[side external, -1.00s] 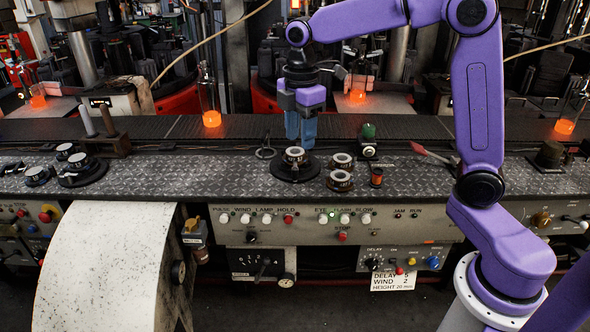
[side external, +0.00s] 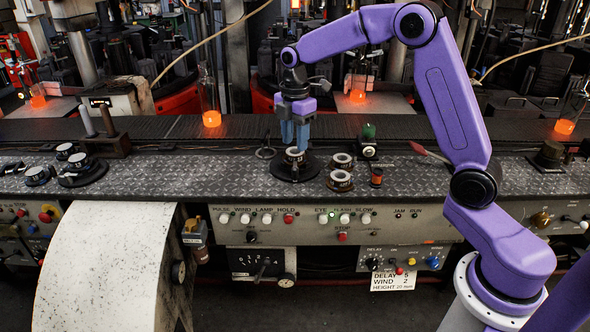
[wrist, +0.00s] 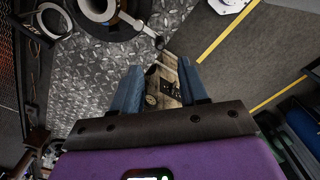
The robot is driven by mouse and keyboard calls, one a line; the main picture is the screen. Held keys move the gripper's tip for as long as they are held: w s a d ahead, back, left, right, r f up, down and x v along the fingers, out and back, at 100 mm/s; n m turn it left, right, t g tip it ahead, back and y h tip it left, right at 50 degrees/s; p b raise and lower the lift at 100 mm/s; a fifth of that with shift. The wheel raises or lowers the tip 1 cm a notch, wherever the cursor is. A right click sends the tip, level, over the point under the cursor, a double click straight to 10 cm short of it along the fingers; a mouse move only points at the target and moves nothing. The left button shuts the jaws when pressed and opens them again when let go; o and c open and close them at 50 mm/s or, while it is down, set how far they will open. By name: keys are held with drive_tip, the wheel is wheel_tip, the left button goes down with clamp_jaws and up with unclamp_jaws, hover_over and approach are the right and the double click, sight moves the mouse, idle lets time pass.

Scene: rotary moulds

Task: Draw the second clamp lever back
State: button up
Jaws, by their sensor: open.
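A pale ring-shaped mould (side external: 295,155) sits on a round black base (side external: 283,172) on the steel deck, and shows at the top of the wrist view (wrist: 97,9). A short grey lever (wrist: 140,27) sticks out from beside the mould there and ends in a round knob. I cannot tell which clamp lever it is; it is too small to make out in the side view. My gripper (side external: 295,145) points down with blue fingers just over or behind the mould. In the wrist view my gripper (wrist: 162,66) is open and empty, its fingertips apart from the lever.
Two more ring moulds (side external: 341,160) stand right of the base, with a green-topped knob (side external: 368,131) behind them. A red-tipped lever (side external: 418,148) is further right. A dark conveyor (side external: 380,127) runs behind the deck.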

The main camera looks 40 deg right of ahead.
sight(295, 169)
wheel_tip(295, 169, down, 10)
drive_tip(key=shift+r, duration=0.1)
idle(0.4)
clamp_jaws()
